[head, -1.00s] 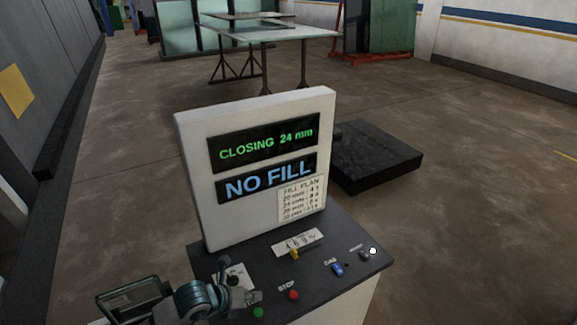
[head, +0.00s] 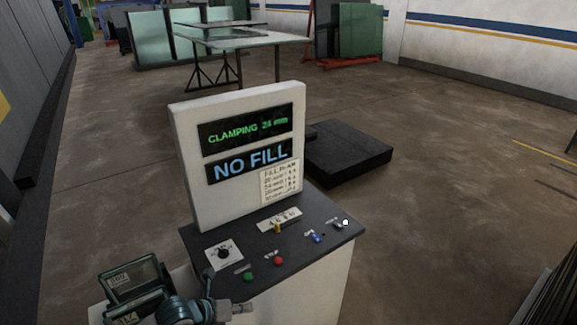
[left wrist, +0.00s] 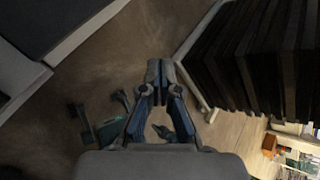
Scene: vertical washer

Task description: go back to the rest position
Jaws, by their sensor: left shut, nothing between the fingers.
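My left gripper (head: 243,308) is at the bottom of the head view, in front of the control console (head: 262,240) and below its buttons. In the left wrist view its fingers (left wrist: 160,88) are together with nothing between them. It is apart from the green button (head: 249,277) and the red button (head: 278,260). The display panel (head: 240,108) stands upright on the console and reads "CLAMPING 24 mm" and "NO FILL". My right gripper is not in view.
A black dial (head: 224,252), a yellow selector (head: 277,227) and blue switch (head: 317,237) are on the console. A low black block (head: 348,152) lies behind it. Glass tables (head: 250,42) stand further back. Dark upright slats (left wrist: 255,55) show in the left wrist view. Floor at right is mostly clear.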

